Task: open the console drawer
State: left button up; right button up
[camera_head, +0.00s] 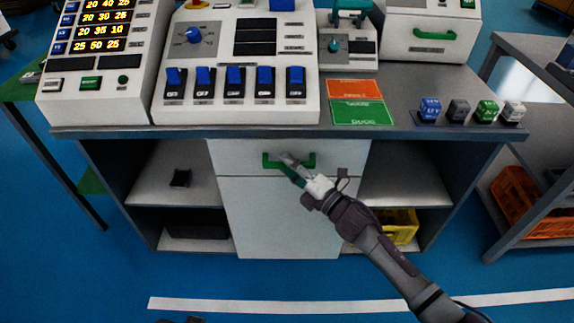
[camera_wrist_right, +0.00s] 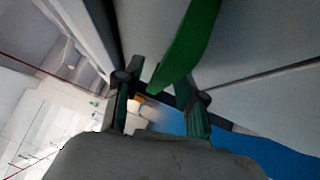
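The console drawer (camera_head: 340,160) is a white front under the worktop, above a white cabinet door. It looks closed, its face flush with the cabinet. Its green bar handle (camera_head: 308,162) also shows large in the right wrist view (camera_wrist_right: 192,40). My right gripper (camera_head: 288,163) is at the left and middle part of the handle and covers some of it. In the right wrist view its two fingers (camera_wrist_right: 158,105) stand apart, with the handle's near end between them. Contact with the handle cannot be told. My left gripper does not clearly show.
The console panel (camera_head: 240,112) with blue switches stands on the worktop (camera_head: 400,130). Colored cubes (camera_head: 458,110) sit at its right. Open shelves flank the cabinet; a yellow crate (camera_head: 404,228) is low right. Another table (camera_head: 545,175) stands right. Blue floor is clear in front.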

jog(key=shift+w+a, duration=0.25)
jog(key=shift+a, duration=0.05)
jog(key=shift+c, duration=0.2)
grip_shut()
